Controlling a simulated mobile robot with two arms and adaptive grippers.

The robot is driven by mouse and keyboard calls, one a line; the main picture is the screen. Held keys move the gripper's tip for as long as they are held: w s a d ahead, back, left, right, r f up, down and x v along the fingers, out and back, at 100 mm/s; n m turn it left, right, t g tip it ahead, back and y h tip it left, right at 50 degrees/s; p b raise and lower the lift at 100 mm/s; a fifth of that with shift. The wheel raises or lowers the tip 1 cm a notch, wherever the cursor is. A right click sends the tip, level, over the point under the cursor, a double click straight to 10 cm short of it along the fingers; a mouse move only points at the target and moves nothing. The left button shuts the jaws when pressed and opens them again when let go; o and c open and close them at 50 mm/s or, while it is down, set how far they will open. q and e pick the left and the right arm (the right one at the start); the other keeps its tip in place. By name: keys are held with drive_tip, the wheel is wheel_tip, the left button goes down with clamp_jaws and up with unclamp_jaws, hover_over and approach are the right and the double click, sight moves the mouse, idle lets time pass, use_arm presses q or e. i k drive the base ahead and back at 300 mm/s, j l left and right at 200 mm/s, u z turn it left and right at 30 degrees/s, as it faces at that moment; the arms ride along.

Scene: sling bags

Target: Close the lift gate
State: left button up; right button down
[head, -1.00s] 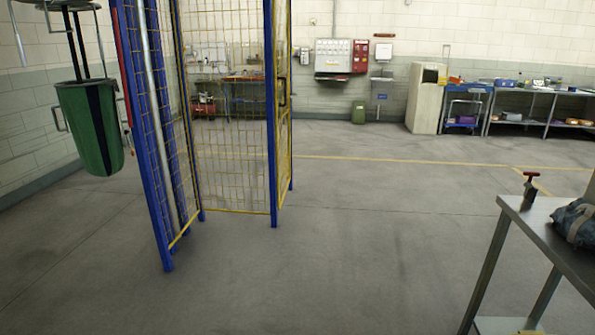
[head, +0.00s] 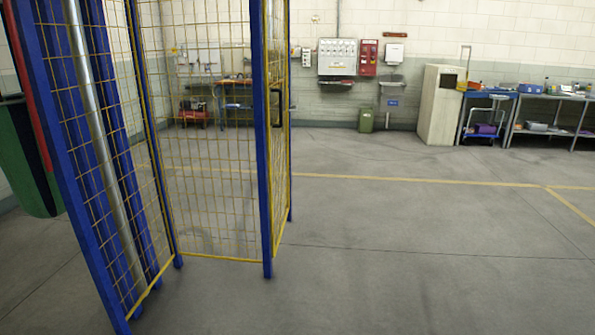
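The lift cage stands at the left of the head view, with blue posts and yellow wire mesh panels. Its gate (head: 279,150) is a narrow yellow mesh panel seen nearly edge-on, between a blue front post (head: 261,190) and another blue post behind it. A dark handle (head: 281,108) shows on the gate's upper part. From this angle I cannot tell whether the gate is swung open or shut. Neither of my grippers is in view.
A green bin-like container (head: 25,165) hangs at the left edge, partly behind the cage. The grey floor (head: 400,250) right of the cage is clear. Along the back wall stand a beige cabinet (head: 440,105), workbenches (head: 540,98) and a small green bin (head: 366,119).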

sight(265, 37)
drive_tip(key=i, duration=4)
